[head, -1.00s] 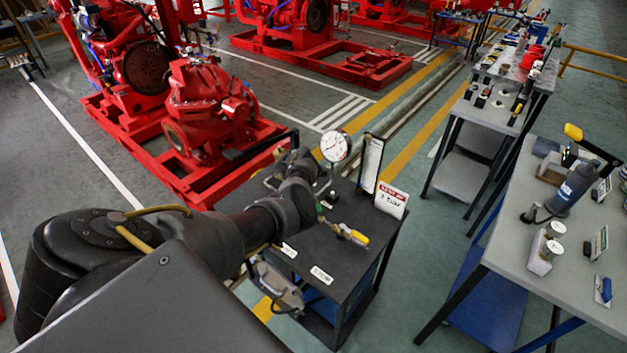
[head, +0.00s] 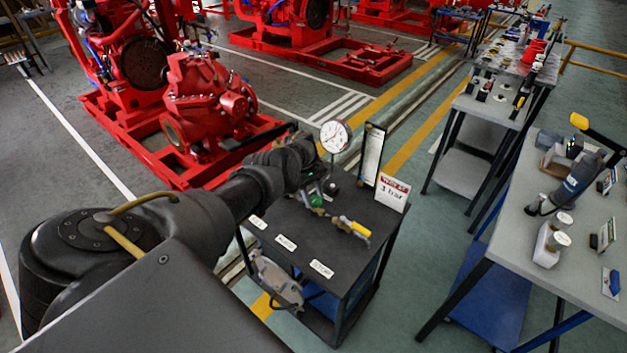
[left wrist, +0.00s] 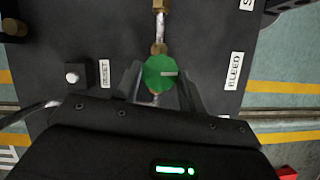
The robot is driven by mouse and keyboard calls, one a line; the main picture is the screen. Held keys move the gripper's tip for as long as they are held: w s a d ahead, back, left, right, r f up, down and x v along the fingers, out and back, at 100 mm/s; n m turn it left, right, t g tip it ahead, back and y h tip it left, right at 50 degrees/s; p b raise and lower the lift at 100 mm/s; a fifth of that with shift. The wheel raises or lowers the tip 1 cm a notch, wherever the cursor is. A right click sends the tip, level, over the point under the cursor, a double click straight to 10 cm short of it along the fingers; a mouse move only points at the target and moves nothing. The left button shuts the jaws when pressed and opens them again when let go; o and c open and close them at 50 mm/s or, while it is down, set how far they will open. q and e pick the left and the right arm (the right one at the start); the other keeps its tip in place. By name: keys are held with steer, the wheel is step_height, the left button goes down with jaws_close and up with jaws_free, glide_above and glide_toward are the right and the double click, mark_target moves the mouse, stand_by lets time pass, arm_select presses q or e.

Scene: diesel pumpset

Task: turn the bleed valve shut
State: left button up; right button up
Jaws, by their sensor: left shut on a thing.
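The bleed valve's round green knob (left wrist: 159,72) has a pale line on its face and sits on a brass pipe fitting, with a BLEED label (left wrist: 236,71) to its right in the left wrist view. My left gripper (left wrist: 160,85) is shut on the knob, one finger on each side. In the head view the green knob (head: 330,187) shows small and partly hidden beside my left gripper (head: 318,190), on the dark bench top (head: 300,235). My right gripper is in neither view.
A round gauge (head: 335,136), a dark-framed upright panel (head: 371,153) and a red-and-white sign (head: 393,191) stand at the back of the bench. A yellow-handled valve (head: 354,227) lies right of the knob. A button (left wrist: 75,74) is beside the RESET label. A grey table (head: 520,260) stands at right.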

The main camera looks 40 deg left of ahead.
arm_select(q)
steer(key=shift+m, duration=0.4)
steer(key=o, duration=1)
steer(key=p+v, duration=0.1)
steer(key=v, duration=0.9)
steer(key=shift+w+a+r, duration=0.1)
steer(key=shift+w+r, duration=0.05)
steer(key=shift+r, duration=0.25)
